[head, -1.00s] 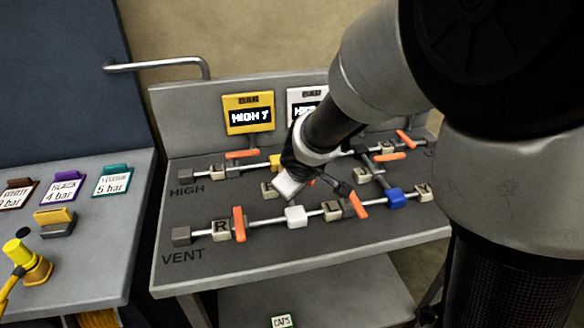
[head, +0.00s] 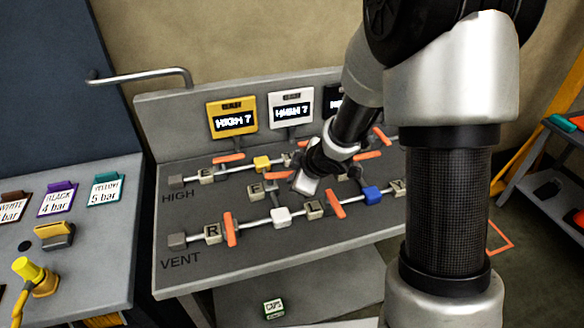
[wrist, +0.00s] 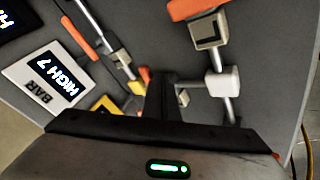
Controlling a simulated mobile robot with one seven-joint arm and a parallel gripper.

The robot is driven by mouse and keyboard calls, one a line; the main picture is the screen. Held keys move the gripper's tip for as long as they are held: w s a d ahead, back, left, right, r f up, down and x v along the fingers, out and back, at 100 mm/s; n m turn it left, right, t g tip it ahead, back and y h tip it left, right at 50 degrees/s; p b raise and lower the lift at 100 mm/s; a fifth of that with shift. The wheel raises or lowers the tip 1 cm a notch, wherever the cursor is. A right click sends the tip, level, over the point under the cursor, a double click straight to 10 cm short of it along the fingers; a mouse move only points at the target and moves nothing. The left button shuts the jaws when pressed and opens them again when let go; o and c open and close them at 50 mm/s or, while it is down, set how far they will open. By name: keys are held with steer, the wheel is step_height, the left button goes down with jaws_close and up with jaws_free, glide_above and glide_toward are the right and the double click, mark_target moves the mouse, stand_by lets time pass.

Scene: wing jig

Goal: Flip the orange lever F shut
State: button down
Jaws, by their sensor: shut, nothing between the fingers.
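The block marked F (head: 255,191) sits between the HIGH and VENT rows of the grey panel. A short orange piece (head: 277,176), which looks like lever F, shows just right of it, partly hidden by my gripper. My gripper (head: 306,184) is just right of the F block and low over the panel. In the wrist view its dark fingers (wrist: 160,85) are together and empty. A small block (wrist: 183,97) beside them may be F; its letter is not legible. I cannot tell whether the fingers touch the lever.
A white block (head: 281,217), the R lever (head: 229,228) and the L lever (head: 336,204) stand along the VENT row. A yellow block (head: 262,163) is on the HIGH row. Yellow and white gauges (head: 291,109) stand behind. My arm covers the panel's right side.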

steer(key=shift+w+d+r+n+y+p, duration=0.2)
steer(key=shift+w+d+n+y+p, duration=0.15)
steer(key=shift+n+p, duration=0.35)
steer(key=shift+w+p, duration=0.35)
steer(key=shift+p, duration=0.35)
steer(key=shift+w, duration=0.2)
steer(key=shift+s+f, duration=0.1)
